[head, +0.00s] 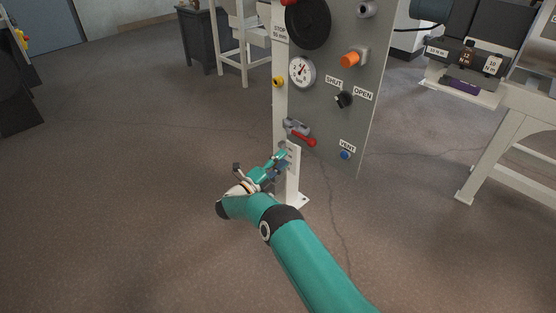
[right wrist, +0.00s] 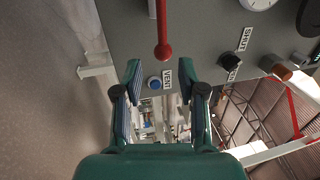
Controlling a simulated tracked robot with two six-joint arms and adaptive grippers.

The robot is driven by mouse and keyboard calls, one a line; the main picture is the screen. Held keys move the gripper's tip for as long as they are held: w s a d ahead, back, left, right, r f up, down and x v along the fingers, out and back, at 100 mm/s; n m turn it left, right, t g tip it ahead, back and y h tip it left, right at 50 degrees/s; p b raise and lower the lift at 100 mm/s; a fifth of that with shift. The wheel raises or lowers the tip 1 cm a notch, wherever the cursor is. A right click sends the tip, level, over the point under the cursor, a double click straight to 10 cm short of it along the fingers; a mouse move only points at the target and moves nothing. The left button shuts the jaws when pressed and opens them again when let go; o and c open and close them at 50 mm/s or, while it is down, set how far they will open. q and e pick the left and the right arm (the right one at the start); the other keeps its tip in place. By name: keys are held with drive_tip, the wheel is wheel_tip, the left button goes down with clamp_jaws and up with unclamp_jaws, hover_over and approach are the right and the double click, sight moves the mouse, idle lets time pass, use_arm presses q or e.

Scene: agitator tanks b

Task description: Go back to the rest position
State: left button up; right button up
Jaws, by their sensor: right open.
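My right gripper (head: 279,163) is open and empty, low in front of the grey control panel (head: 327,112). In the right wrist view its two fingers (right wrist: 161,78) stand apart, with nothing between them touching. Between and beyond the fingertips are the blue button (right wrist: 155,83) and its VENT label. A red-handled lever (head: 300,133) sits on the panel just above the gripper; its red end (right wrist: 163,50) points down toward the gripper in the wrist view. The gap between fingers and panel is hard to judge. My left gripper is not in view.
The panel carries a gauge (head: 302,72), a black SHUT/OPEN knob (head: 344,99) and an orange knob (head: 351,59). Its white post (head: 292,178) stands close to the gripper. A white frame (head: 492,150) stands at right.

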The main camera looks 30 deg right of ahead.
drive_tip(key=s+a+f+n+t+y, duration=0.5)
drive_tip(key=a+f+n+t+y, duration=0.3)
drive_tip(key=a+f+n+y, duration=0.85)
drive_tip(key=s+a+f+n+g+y, duration=0.15)
drive_tip(key=s+a+n+g, duration=0.3)
drive_tip(key=s, duration=0.65)
drive_tip(key=s+a+f+n+g+y, duration=0.1)
drive_tip(key=s+a+n+g+y, duration=0.25)
drive_tip(key=s+n, duration=0.45)
drive_tip(key=s+a+f+n+g+y, duration=0.25)
drive_tip(key=s+a, duration=0.25)
drive_tip(key=s, duration=0.8)
wheel_tip(320, 180, up, 33)
drive_tip(key=p, duration=3.2)
drive_tip(key=shift+w+f+g, duration=0.15)
drive_tip(key=shift+w+g, duration=0.2)
